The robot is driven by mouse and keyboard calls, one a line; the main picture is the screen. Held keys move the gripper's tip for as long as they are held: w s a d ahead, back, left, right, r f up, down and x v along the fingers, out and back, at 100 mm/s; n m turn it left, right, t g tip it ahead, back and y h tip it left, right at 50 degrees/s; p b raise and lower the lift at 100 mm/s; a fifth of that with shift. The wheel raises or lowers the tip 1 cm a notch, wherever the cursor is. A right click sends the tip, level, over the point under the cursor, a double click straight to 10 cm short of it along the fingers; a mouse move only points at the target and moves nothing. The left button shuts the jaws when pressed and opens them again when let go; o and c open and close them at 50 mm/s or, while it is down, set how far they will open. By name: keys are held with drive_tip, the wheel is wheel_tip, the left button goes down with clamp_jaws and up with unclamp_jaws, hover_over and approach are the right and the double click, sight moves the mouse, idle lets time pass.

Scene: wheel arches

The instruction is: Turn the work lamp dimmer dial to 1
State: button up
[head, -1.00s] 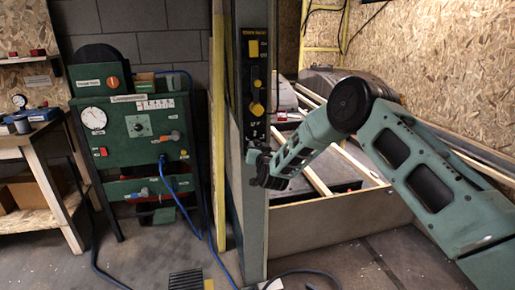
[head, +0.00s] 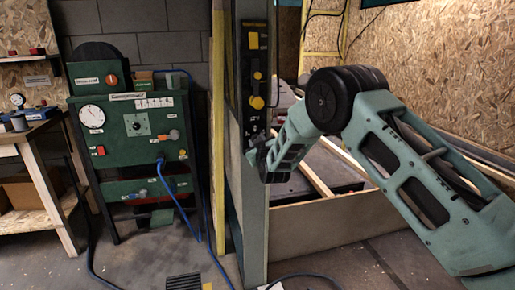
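A narrow black control panel (head: 255,60) is mounted on a green-grey upright post. My gripper (head: 256,148) is at the panel's lower end, below the larger yellow knob. Its fingers are small, dark and partly hidden by my wrist; I cannot tell whether they are open or touching anything.
A green compressor cabinet (head: 131,140) with a gauge and a dial stands at left, a blue hose running from it. A wooden bench (head: 35,150) is at far left. A low walled frame (head: 340,225) lies behind my arm.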

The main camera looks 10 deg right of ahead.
drive_tip(key=shift+f+n+y+b, duration=0.1)
drive_tip(key=shift+n+y+b, duration=0.3)
drive_tip(key=shift+n+b, duration=5.35)
drive_tip(key=n+p, duration=0.4)
drive_tip(key=n, duration=0.1)
drive_tip(key=shift+p, duration=0.35)
drive_tip(key=o, duration=1)
drive_tip(key=shift+c, duration=0.2)
drive_tip(key=s, duration=1.7)
drive_tip(key=shift+s+d, duration=0.15)
drive_tip(key=shift+s, duration=0.1)
drive_tip(key=shift+f, duration=0.15)
